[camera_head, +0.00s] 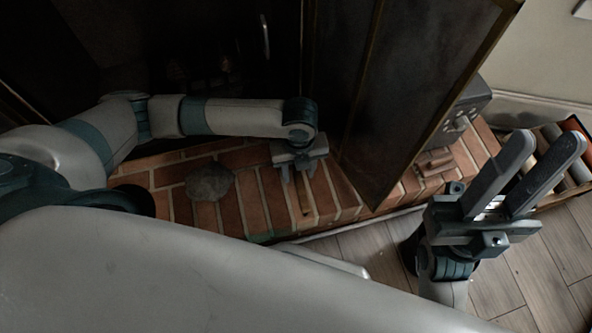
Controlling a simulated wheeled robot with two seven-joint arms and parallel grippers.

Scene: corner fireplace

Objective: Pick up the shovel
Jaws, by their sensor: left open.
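A short, narrow brown piece (304,199) lies on the brick hearth just below my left gripper; it may be the shovel's handle, but I cannot tell for sure. A flat grey, irregular shape (210,182) lies on the bricks to the left; I cannot tell whether it belongs to the shovel. My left gripper (298,176) points down over the hearth, open, with its fingers close to the brown piece. I cannot tell whether they touch it. My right gripper (550,138) is open and empty, its fingers pointing up at the right.
A dark fireplace screen panel (400,90) stands right of my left gripper. The brick hearth (163,176) ends at an edge above the wooden floor (365,247). A grey metal box (468,105) sits behind the panel. A crate with logs (553,150) is behind my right gripper.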

